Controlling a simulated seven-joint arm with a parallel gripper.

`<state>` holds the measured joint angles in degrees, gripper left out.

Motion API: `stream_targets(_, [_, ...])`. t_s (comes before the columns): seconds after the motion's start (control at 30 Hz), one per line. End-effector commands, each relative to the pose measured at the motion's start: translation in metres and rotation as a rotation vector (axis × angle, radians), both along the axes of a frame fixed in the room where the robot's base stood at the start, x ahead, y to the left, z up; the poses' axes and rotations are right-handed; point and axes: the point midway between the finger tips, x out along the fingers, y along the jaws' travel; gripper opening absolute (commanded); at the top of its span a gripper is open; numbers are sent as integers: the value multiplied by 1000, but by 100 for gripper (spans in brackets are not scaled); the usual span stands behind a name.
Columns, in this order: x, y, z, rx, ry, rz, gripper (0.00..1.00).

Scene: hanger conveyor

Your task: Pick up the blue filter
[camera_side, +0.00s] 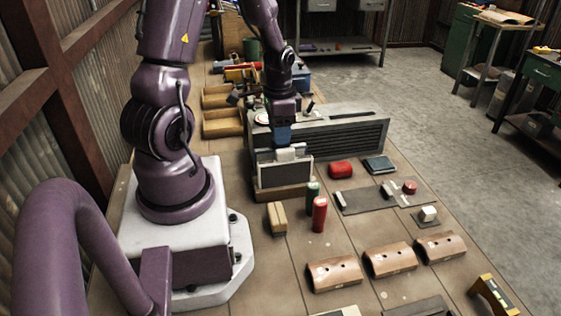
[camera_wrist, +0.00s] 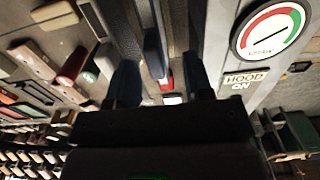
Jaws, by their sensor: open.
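A framed flat panel (camera_side: 285,172) with a dark face and pale edges stands upright in a wooden base (camera_side: 283,193) in the side view. My gripper (camera_side: 284,146) points down at its top edge. In the wrist view my gripper (camera_wrist: 160,80) is open, with a dark blue finger on each side. A narrow blue-grey edge (camera_wrist: 153,52) shows between the fingers, seen from above; it looks like the filter's top edge. Whether either finger touches it I cannot tell. The filter's blue face is not clear in the side view, and the fingers partly hide its top.
A grey louvred hood unit (camera_side: 330,138) stands close behind the panel. Its round gauge (camera_wrist: 268,30) shows at right in the wrist view. A red cylinder (camera_side: 319,214), a green cylinder (camera_side: 313,192), a wooden block (camera_side: 277,217) and a red block (camera_side: 340,170) stand nearby.

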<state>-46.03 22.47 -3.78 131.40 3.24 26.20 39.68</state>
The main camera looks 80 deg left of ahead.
Motion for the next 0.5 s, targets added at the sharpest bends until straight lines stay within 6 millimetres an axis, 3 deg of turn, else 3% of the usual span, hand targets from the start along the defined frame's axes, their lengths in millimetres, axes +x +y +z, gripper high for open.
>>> stream_targets(0.3, [1, -7, -40, -4, 4, -1, 47])
stream_targets(0.5, [1, -6, -54, 0, 1, 1, 47])
